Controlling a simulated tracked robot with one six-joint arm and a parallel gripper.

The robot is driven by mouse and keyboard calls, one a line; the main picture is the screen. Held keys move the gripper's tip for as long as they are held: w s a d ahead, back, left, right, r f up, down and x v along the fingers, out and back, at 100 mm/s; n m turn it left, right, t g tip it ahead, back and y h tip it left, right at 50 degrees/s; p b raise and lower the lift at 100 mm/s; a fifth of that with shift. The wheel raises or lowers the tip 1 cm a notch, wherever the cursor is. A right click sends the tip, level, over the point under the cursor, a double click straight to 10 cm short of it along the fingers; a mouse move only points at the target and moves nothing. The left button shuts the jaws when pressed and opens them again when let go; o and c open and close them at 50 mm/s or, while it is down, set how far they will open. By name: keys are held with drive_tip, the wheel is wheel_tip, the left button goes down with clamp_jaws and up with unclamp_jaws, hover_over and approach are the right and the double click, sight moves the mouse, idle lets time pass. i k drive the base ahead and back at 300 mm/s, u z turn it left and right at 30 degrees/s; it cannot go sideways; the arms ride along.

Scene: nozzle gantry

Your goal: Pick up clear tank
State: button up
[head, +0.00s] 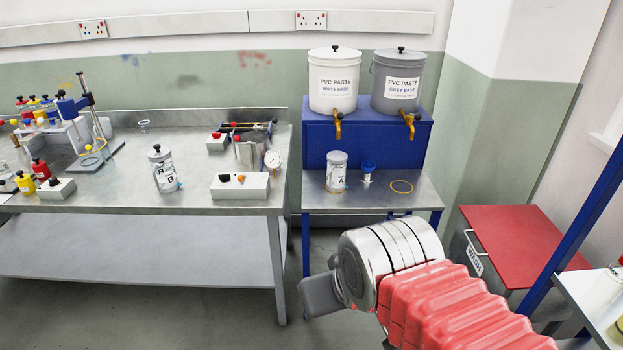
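Two see-through, lidded cylindrical tanks could be the clear tank; I cannot tell which one is meant. One tank (163,170), labelled B with a dark knob on its lid, stands upright on the left metal bench. The other tank (336,172), labelled A with a pale lid, stands upright on the small metal shelf below the paste tubs. My arm, with its red bellows and metal joint, rises from the lower right in front of that shelf, apart from both tanks. No gripper fingers show.
A white tub (333,82) and a grey tub (397,82) with brass taps sit on a blue stand (367,145). A blue-topped fitting (368,171) and a yellow ring (401,187) lie right of tank A. A switch box (239,187) and gauge (272,159) are right of tank B. A red-lidded bin (520,243) stands right.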

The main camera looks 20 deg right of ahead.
sight(336, 170)
drive_tip(key=u, duration=0.4)
drive_tip(key=i, duration=1.5)
